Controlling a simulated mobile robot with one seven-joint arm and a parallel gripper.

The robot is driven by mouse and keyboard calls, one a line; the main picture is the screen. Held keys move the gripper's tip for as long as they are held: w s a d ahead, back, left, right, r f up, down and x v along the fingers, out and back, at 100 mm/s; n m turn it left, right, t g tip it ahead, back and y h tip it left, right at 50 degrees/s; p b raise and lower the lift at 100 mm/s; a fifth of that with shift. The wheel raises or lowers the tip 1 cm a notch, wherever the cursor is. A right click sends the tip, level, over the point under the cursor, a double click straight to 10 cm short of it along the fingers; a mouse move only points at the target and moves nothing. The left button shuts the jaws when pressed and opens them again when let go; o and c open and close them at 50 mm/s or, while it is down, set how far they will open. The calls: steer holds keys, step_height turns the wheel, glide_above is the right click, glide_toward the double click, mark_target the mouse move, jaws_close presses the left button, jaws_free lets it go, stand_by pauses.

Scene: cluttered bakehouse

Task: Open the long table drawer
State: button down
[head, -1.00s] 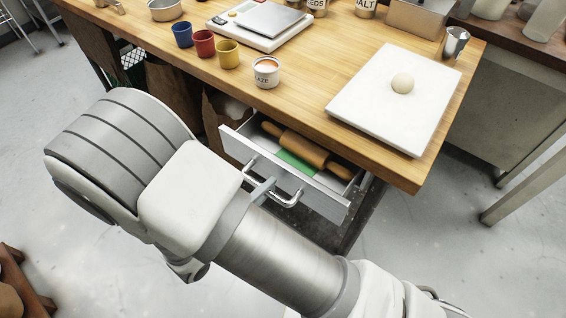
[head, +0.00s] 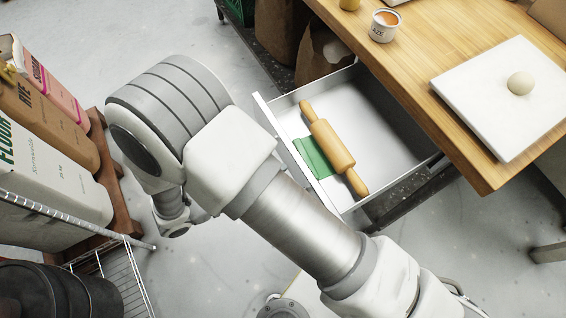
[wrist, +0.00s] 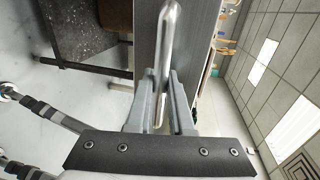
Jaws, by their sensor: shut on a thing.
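The long table drawer (head: 392,127) is pulled far out from under the wooden table (head: 455,88) in the head view. A rolling pin (head: 331,146) and a green cloth or card (head: 310,157) lie inside, near its front panel. In the wrist view my gripper (wrist: 162,85) is shut on the drawer's metal bar handle (wrist: 170,30), with a finger on each side of it. The drawer's grey front (wrist: 190,40) is just beyond. In the head view my arm hides the handle and the gripper.
A white board (head: 490,115) with a dough ball (head: 520,83) and a labelled tub (head: 384,25) stand on the table. Flour sacks (head: 45,160) on a wooden pallet, a wire rack (head: 105,275) and a dark bin (head: 50,290) are at left. Floor between shows free.

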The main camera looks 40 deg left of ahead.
stand_by(0.3)
steer(key=c, duration=0.8)
jaws_free()
steer(key=shift+s, duration=0.15)
